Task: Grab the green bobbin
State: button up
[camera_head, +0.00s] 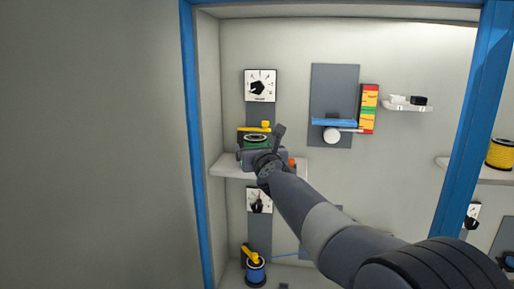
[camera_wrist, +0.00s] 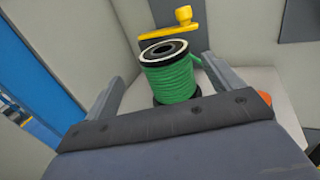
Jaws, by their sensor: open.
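The green bobbin (camera_wrist: 172,80) stands upright on a dark base on the upper shelf, with a black and white rim on top. In the head view the bobbin (camera_head: 256,141) is partly hidden behind my gripper. My gripper (camera_wrist: 162,78) is open, with one finger on each side of the bobbin in the wrist view. The fingers look apart from it, and nothing is held. In the head view my gripper (camera_head: 262,146) is at the shelf, in front of the bobbin.
A yellow crank (camera_wrist: 170,25) sits just behind the bobbin. The shelf (camera_head: 232,166) has an orange part (camera_head: 292,163) at its right. A blue bobbin (camera_head: 256,271) stands below. Blue frame posts (camera_head: 196,150) bound the bay. A yellow bobbin (camera_head: 500,153) is far right.

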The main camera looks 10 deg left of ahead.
aim_at(257, 144)
jog(key=x, duration=0.1)
jog(key=p+x, duration=0.1)
jog(key=x, duration=0.2)
jog(key=shift+w+d+f, duration=0.2)
jog(key=shift+w+f, duration=0.1)
jog(key=shift+w, duration=0.2)
jog(key=shift+w+a+f+p, duration=0.15)
jog(key=shift+w+a+p, duration=0.2)
jog(key=shift+w+p, duration=0.2)
jog(key=shift+c, duration=0.5)
jog(key=c, duration=1)
